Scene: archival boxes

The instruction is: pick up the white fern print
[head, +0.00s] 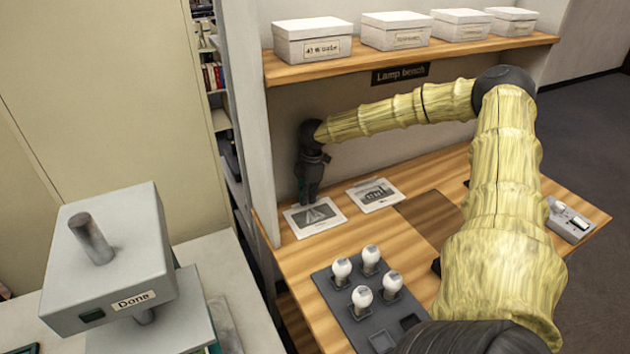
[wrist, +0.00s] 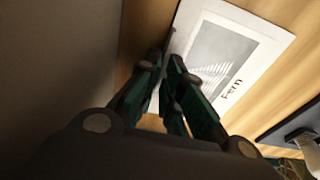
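The white fern print (head: 313,216) lies on the wooden bench at the left, a white-bordered card with a grey picture. In the wrist view the print (wrist: 225,65) shows the word "Fern". My gripper (head: 308,202) points down at the far edge of this print. In the wrist view my gripper's fingers (wrist: 164,62) are close together over the print's edge, with a narrow gap between them. Whether the fingertips hold the card's edge is not clear. A second white print (head: 375,195) with a dark building-like picture lies to the right.
A dark tray (head: 335,299) with several white bulbs stands in front of the prints. A shelf (head: 440,55) with white boxes runs above the bench. An upright panel (head: 250,130) stands close left of my gripper.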

